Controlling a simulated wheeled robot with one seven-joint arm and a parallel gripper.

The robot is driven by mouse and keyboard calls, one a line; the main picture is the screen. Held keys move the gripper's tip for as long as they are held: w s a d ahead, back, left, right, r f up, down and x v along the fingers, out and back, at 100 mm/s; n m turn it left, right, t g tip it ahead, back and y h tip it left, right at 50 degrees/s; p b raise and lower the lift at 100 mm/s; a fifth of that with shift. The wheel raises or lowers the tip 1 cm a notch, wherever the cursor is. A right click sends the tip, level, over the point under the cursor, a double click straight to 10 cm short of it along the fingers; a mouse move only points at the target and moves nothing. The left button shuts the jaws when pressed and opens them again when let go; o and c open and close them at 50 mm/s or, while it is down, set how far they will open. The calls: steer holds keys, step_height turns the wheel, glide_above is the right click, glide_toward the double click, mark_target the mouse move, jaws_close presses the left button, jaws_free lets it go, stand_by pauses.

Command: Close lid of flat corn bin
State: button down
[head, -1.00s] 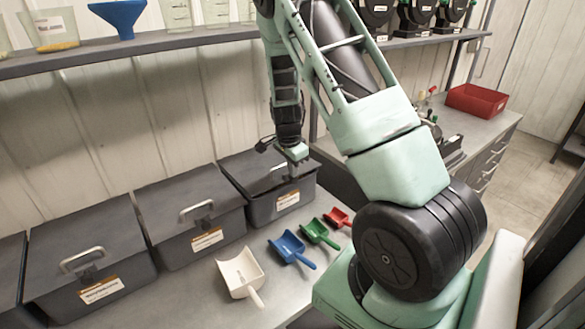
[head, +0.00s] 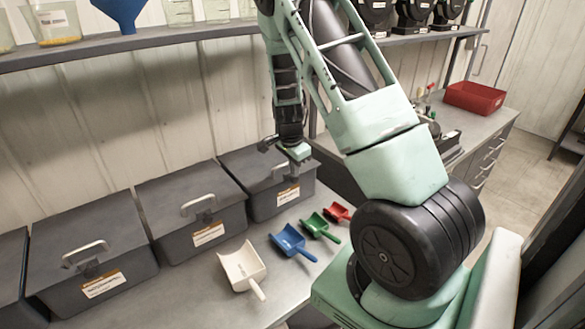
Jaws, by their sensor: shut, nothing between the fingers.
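Several dark grey lidded bins stand in a row on the bench, each with a white and orange label too small to read, so I cannot tell by label which holds flat corn. The rightmost bin (head: 285,200) has its lid (head: 240,165) down or nearly down; a small gap cannot be ruled out. My gripper (head: 297,156) points down at the front right part of this lid, shut and empty. It seems to touch or hover just above the lid; its fingertips are hardly visible. The middle bin (head: 190,240) and left bin (head: 100,285) have their lids down.
White (head: 241,266), blue (head: 291,241), green (head: 318,226) and red (head: 338,212) scoops lie on the bench in front of the bins. A shelf (head: 180,43) runs above the bins. A red tray (head: 474,98) sits on the bench at the back right.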

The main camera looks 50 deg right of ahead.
step_height(320, 180, up, 11)
steer(key=s+a+b, duration=0.1)
steer(key=a+b, duration=0.1)
steer(key=shift+s+r+b, duration=0.15)
steer(key=shift+r+b, duration=0.05)
steer(key=shift+b, duration=0.15)
steer(key=s+a+f+n+y+b, duration=0.15)
steer(key=a+n, duration=0.55)
steer(key=a, duration=0.7)
steer(key=s+a+f+n+y+b, duration=0.1)
steer(key=s+a+n+y+b, duration=0.15)
steer(key=a+n, duration=0.75)
steer(key=s+a+f+n+h+b, duration=0.1)
steer(key=s+a+n+b, duration=0.3)
steer(key=s+a+n, duration=0.7)
steer(key=s+a+f, duration=0.1)
steer(key=s+a, duration=0.5)
steer(key=a, duration=0.1)
steer(key=shift+s+a+f+n, duration=0.2)
steer(key=shift+s+a+n, duration=0.05)
steer(key=shift+n, duration=0.05)
